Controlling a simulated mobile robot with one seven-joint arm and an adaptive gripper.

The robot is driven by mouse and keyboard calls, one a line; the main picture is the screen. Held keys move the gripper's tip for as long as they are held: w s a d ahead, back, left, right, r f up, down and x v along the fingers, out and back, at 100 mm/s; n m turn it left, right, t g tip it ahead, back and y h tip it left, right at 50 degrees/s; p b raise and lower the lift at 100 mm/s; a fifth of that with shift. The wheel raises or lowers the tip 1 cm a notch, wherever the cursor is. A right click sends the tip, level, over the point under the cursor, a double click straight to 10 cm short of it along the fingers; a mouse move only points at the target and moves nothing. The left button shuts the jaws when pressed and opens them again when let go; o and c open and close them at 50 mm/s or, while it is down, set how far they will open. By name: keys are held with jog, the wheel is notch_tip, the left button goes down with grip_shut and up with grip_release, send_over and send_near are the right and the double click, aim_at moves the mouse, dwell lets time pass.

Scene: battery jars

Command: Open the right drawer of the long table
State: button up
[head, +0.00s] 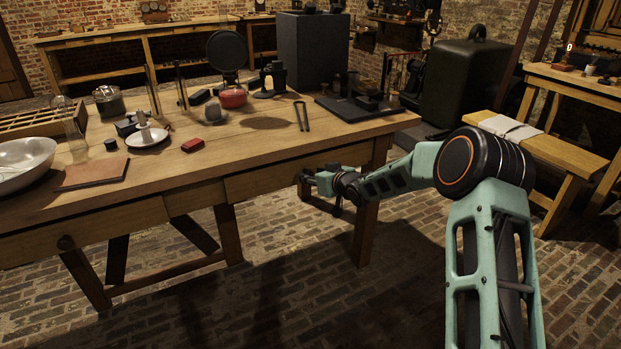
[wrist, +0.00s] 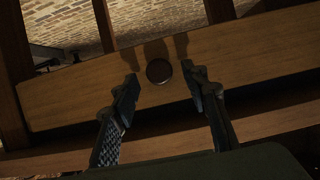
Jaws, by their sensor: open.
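The long wooden table (head: 262,146) fills the left and middle of the head view. Its right drawer (head: 262,182) looks shut, with its front about level with the apron. In the wrist view the drawer front (wrist: 80,92) lies across the picture, with a round dark knob (wrist: 159,71) in its middle. My gripper (wrist: 160,75) is open, one finger on each side of the knob, with a gap to it on both sides. In the head view my gripper (head: 306,184) is at the drawer front, and the knob is hidden behind it.
A left drawer with a knob (head: 66,243) is at the table's near left. A bench (head: 560,150) stands at right. The brick floor before the table is clear.

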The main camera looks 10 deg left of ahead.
jog(key=shift+x, duration=0.85)
grip_shut()
